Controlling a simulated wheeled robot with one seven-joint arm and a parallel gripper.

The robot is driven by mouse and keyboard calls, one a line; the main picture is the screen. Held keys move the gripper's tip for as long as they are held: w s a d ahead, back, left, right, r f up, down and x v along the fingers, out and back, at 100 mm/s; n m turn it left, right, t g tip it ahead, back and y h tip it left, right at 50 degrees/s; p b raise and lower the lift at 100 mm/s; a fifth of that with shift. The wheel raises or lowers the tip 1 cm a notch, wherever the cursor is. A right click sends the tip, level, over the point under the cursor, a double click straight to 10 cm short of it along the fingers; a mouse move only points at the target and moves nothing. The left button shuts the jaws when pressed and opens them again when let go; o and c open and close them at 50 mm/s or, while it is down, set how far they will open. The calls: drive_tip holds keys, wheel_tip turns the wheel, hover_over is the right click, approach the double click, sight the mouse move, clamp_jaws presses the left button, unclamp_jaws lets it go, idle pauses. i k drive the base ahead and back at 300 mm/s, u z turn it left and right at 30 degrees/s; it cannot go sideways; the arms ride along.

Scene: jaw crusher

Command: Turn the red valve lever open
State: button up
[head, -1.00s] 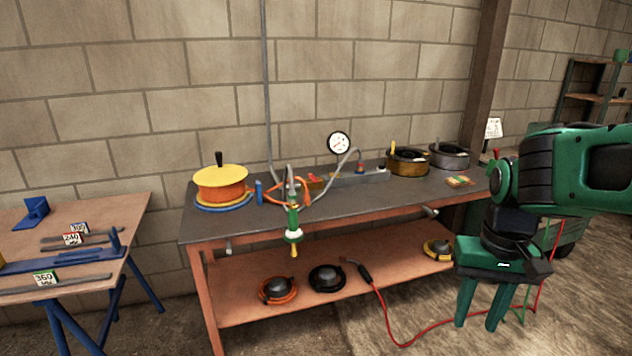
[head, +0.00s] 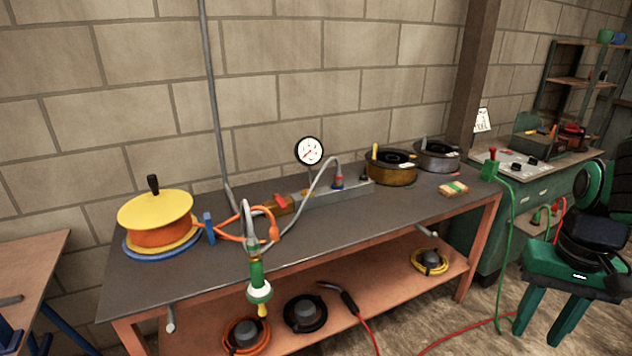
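A small red valve lever (head: 281,201) sits on a brass-coloured valve body (head: 279,208) on the workbench (head: 330,222). The valve is at the left end of a grey block (head: 330,195). A round white pressure gauge (head: 309,151) stands up behind it. The lever is small here, and its exact angle is hard to tell. My green gripper (head: 542,335) is at the lower right, in front of and to the right of the bench, far from the lever. Its two fingers point down and stand apart with nothing between them.
A yellow-topped orange pot (head: 157,218) and a green hand tool with hoses (head: 257,277) are at the bench's left and front. Brown (head: 391,170) and grey (head: 437,156) round pots stand at the back right. A red hose (head: 470,335) crosses the floor.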

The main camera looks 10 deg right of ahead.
sight(278, 199)
drive_tip(key=u, duration=0.1)
drive_tip(key=i, duration=1.45)
drive_tip(key=u, duration=0.5)
